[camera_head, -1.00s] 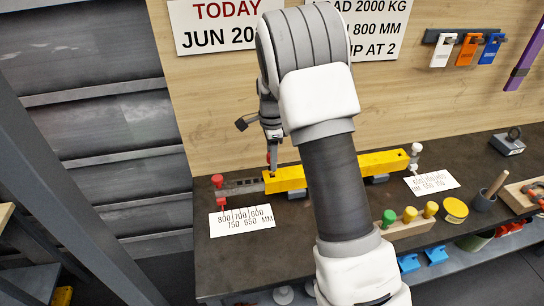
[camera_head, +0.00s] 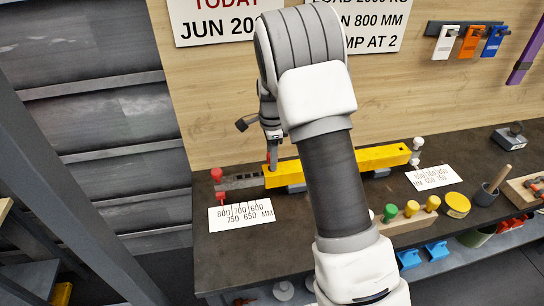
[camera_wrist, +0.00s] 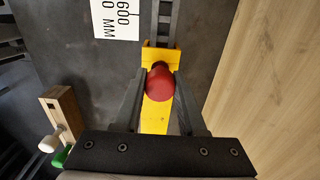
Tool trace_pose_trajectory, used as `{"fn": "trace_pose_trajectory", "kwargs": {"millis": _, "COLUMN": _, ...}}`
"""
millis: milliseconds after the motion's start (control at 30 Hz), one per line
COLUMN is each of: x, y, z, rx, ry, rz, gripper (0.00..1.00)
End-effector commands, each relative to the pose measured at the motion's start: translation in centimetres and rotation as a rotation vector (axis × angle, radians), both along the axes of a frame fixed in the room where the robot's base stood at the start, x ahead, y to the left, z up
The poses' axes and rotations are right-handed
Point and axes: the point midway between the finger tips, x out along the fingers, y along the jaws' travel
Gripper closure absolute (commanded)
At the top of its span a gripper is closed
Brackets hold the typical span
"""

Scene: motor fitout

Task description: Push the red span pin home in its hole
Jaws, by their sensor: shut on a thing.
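The yellow span bar (camera_head: 384,159) lies lengthwise on the dark bench, with a grey slotted bar (camera_head: 240,183) extending from its left end. My gripper (camera_head: 272,163) points down over the yellow bar's left end. In the wrist view my gripper (camera_wrist: 160,77) has its two fingers on either side of the red span pin's rounded head (camera_wrist: 160,88), closed on it. The pin's head is above the yellow bar (camera_wrist: 156,117). Its shank and hole are hidden under the head, so its depth cannot be told.
A red knob (camera_head: 216,175) stands at the bar's left end and a white knob (camera_head: 418,143) at its right. A scale card (camera_head: 241,214) lies in front. A wooden block with green and yellow pegs (camera_head: 409,222) stands nearer. The wooden wall is close behind.

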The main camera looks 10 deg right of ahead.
Motion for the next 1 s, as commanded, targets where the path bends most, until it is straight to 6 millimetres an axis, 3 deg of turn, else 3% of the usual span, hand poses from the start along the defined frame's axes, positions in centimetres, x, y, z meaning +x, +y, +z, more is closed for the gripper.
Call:
{"fn": "trace_pose_trajectory", "kwargs": {"millis": 67, "x": 0.0, "y": 0.0, "z": -0.3, "rx": 0.000, "ry": 0.000, "rz": 0.000, "gripper": 1.00}}
{"fn": "trace_pose_trajectory", "kwargs": {"millis": 100, "x": 0.0, "y": 0.0, "z": -0.2, "rx": 0.000, "ry": 0.000, "rz": 0.000, "gripper": 0.57}}
{"fn": "trace_pose_trajectory", "kwargs": {"millis": 300, "x": 0.0, "y": 0.0, "z": -0.2, "rx": 0.000, "ry": 0.000, "rz": 0.000, "gripper": 0.25}}
{"fn": "trace_pose_trajectory", "kwargs": {"millis": 667, "x": 0.1, "y": 0.0, "z": 0.4, "rx": 0.000, "ry": -0.002, "rz": 0.000, "gripper": 0.25}}
{"fn": "trace_pose_trajectory", "kwargs": {"millis": 833, "x": 0.1, "y": 0.1, "z": 3.1, "rx": 0.001, "ry": -0.006, "rz": 0.000, "gripper": 0.25}}
{"fn": "trace_pose_trajectory", "kwargs": {"millis": 1000, "x": 0.1, "y": 0.0, "z": 7.3, "rx": 0.000, "ry": -0.007, "rz": 0.000, "gripper": 0.25}}
